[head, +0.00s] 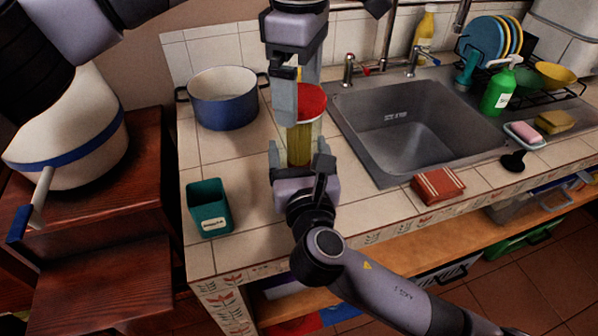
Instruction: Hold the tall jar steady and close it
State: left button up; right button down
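The tall jar (303,145) stands upright on the tiled counter, left of the sink. It is clear, with yellowish contents. A red round lid (312,100) shows at its top; I cannot tell whether it is fully seated. My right gripper (299,165) reaches in from the front, low on the jar, with a finger on each side, and appears closed on it. My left gripper (290,105) points down from above, at the lid's left and back edge. One finger shows beside the lid; the other is largely hidden, so its grip is unclear.
A blue pot (223,98) stands behind left, and a teal cup (209,207) sits front left. The sink (410,125) is to the right. A red-brown packet (438,186) lies near the counter's front edge. Bare tiles surround the jar's left side.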

pick_arm(q)
notch_tip(320, 180, up, 12)
dwell(0.7)
pick_arm(e)
grip_release()
jog(key=shift+s, duration=0.15)
pick_arm(q)
jog(key=shift+f+b, duration=0.3)
pick_arm(e)
jog(key=s, duration=0.6)
jog(key=shift+s+d, duration=0.4)
jog(key=shift+d, duration=0.05)
pick_arm(q)
jog(key=shift+s, duration=0.1)
pick_arm(e)
jog(key=shift+s+f, duration=0.1)
